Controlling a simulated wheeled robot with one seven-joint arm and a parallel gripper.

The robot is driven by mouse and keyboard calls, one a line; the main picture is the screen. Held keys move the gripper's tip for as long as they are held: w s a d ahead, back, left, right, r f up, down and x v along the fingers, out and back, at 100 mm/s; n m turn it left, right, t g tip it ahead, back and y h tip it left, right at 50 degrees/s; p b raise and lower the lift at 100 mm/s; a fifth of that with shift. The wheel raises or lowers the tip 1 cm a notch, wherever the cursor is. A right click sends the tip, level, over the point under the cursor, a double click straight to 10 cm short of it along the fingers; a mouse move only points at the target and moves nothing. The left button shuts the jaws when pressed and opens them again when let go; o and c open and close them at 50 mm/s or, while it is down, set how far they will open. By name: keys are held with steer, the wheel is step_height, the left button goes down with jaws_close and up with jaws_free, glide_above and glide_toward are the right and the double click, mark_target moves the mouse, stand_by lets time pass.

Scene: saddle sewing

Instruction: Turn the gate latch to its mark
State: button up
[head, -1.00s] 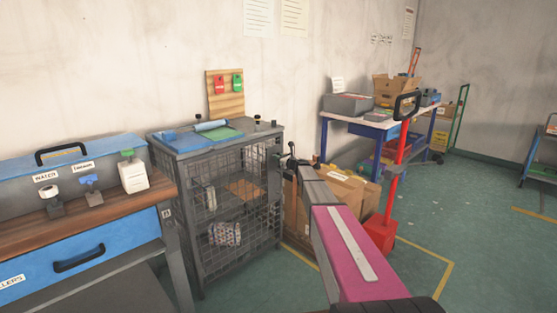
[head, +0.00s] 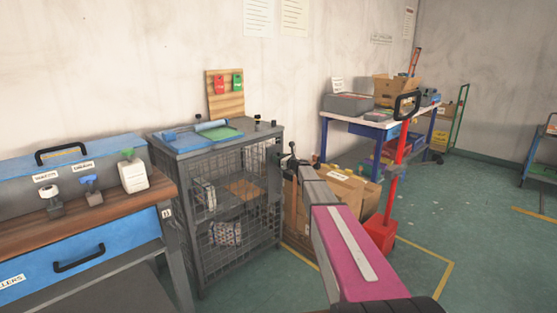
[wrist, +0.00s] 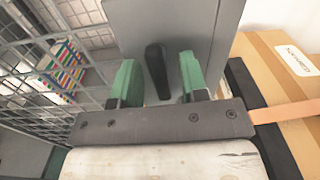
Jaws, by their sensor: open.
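The gate latch (wrist: 157,72) is a dark, elongated handle on a grey plate (wrist: 205,40) at the edge of the wire-mesh cage cabinet (head: 236,205). In the wrist view it stands near upright, its lower end leaning slightly right. My gripper (wrist: 158,78) is open, with one green finger on each side of the latch. Gaps show between the latch and both fingers, so it is not gripped. In the head view my gripper (head: 291,160) is at the cabinet's right front edge, where the latch is too small to make out. I cannot make out the mark in either view.
Cardboard boxes (head: 345,190) stand close to the right of the cage, also beside my gripper in the wrist view (wrist: 280,85). A red post with a black handle (head: 390,190) stands further right. A workbench (head: 80,215) is at left. Green floor is open at right.

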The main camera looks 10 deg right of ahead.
steer(key=v, duration=1)
steer(key=shift+s, duration=0.2)
steer(key=shift+d, duration=0.1)
steer(key=s+a+f+n+g+h, duration=0.1)
steer(key=s+a+f+n+g, duration=0.3)
steer(key=s, duration=0.3)
steer(key=s+a+f+n+g, duration=0.2)
steer(key=s+a+f+n, duration=0.1)
steer(key=s+n, duration=0.4)
steer(key=s+a+f+n+g+h, duration=0.1)
steer(key=s+a+f+n+g, duration=0.25)
steer(key=s, duration=0.45)
steer(key=s+d+f+n+g+h, duration=0.1)
steer(key=s+f+n+h, duration=0.1)
steer(key=s, duration=0.6)
steer(key=s+d+f+n+g+h, duration=0.1)
steer(key=s+f+n+g+h, duration=0.1)
steer(key=s+n, duration=0.5)
steer(key=s+d+f+n+g+h, duration=0.2)
steer(key=s+n+h, duration=0.2)
steer(key=s, duration=0.7)
steer(key=shift+s+f+n+h, duration=0.2)
steer(key=shift+f+n+h, duration=0.1)
steer(key=shift+f+n, duration=0.05)
